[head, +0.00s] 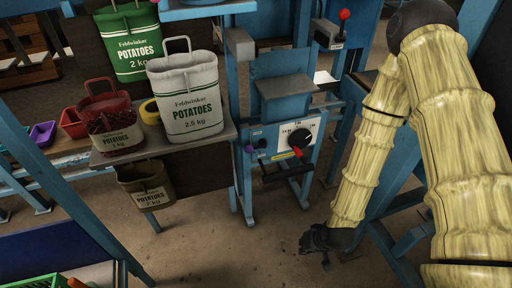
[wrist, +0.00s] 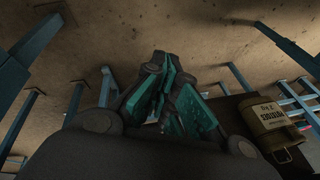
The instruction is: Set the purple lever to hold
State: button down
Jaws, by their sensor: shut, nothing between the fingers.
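A small purple knob (head: 249,149), which looks like the purple lever's end, shows at the left edge of the blue machine's control panel (head: 276,146). Its shaft and any hold mark are too small to make out. My gripper (head: 316,240) hangs low over the floor, below and to the right of the panel, well apart from the lever. In the wrist view my gripper (wrist: 170,80) is shut and empty, with its green-padded fingers together. I cannot make out the lever in the wrist view.
The panel also carries a dial with a black knob (head: 300,138) and a red pointer (head: 297,152). A red-ball lever (head: 344,15) stands above right. Potato sacks, including a white one (head: 186,95), stand left on a shelf. A brown sack (head: 146,185) hangs lower. Blue posts flank the floor.

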jog(key=w+a+r+t+y+b, duration=0.1)
jog(key=w+a+r+t+b, duration=0.3)
jog(key=w, duration=0.6)
jog(key=w+a+r+y, duration=0.2)
jog(key=w+r, duration=0.4)
jog(key=w, duration=0.3)
jog(key=w+a+r+n+t+y+b, duration=0.1)
jog(key=w+a+r+t+b, duration=0.1)
jog(key=w+r, duration=0.7)
notch_tip(320, 180, up, 4)
jog(key=shift+w+a+f+y+b, duration=0.15)
jog(key=shift+a+y+b, duration=0.15)
jog(key=shift+a, duration=0.05)
send_over(256, 147)
jog(key=s+d, duration=0.2)
notch_tip(256, 147, down, 5)
jog(key=f, duration=0.1)
jog(key=a+f, duration=0.2)
jog(key=shift+w+f, duration=0.15)
jog(key=shift+f, duration=0.25)
